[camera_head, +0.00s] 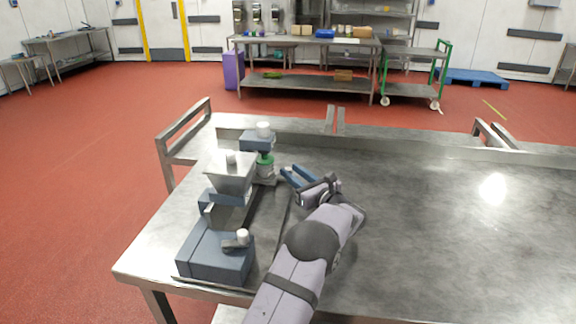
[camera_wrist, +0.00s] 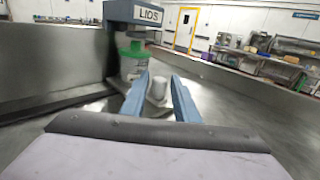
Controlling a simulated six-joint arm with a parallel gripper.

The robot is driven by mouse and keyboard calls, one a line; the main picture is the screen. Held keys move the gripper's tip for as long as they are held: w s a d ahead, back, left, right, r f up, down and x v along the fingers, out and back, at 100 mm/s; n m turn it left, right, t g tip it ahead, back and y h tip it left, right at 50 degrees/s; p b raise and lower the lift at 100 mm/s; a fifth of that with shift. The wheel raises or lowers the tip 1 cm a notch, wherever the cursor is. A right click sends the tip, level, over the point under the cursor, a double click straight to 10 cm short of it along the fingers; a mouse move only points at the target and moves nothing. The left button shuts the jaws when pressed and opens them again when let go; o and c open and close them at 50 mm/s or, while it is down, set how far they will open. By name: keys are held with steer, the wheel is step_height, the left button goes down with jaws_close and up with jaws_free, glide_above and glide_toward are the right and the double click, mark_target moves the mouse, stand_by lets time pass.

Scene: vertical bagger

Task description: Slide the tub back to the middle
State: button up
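The tub appears to be the pale container with a green top (camera_head: 265,166) under the lid station at the left of the table. In the wrist view the green-topped tub (camera_wrist: 130,66) stands upright beneath the block marked LIDS, left of my fingers. My gripper (camera_head: 288,172) is just right of it, low over the table, with its blue fingers apart. In the wrist view my gripper (camera_wrist: 160,77) is open, and a small white cylinder (camera_wrist: 158,87) on a grey base shows between the fingers. I cannot tell whether the fingers touch it. The tub's lower part is partly hidden.
The lid station (camera_wrist: 135,13) overhangs the tub. A grey hopper (camera_head: 232,176) and a blue-grey machine base (camera_head: 215,256) stand nearer along the table's left side. The steel table (camera_head: 450,220) is clear to the right. A raised rim (camera_head: 400,148) runs along its far edge.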

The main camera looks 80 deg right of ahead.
mark_target(290, 171)
steer(key=shift+x, duration=1.55)
steer(key=shift+c, duration=0.6)
jaws_close()
steer(key=shift+a, duration=0.1)
steer(key=a+b, duration=0.1)
steer(key=a, duration=1.1)
steer(key=shift+s, duration=0.1)
steer(key=shift+d, duration=0.1)
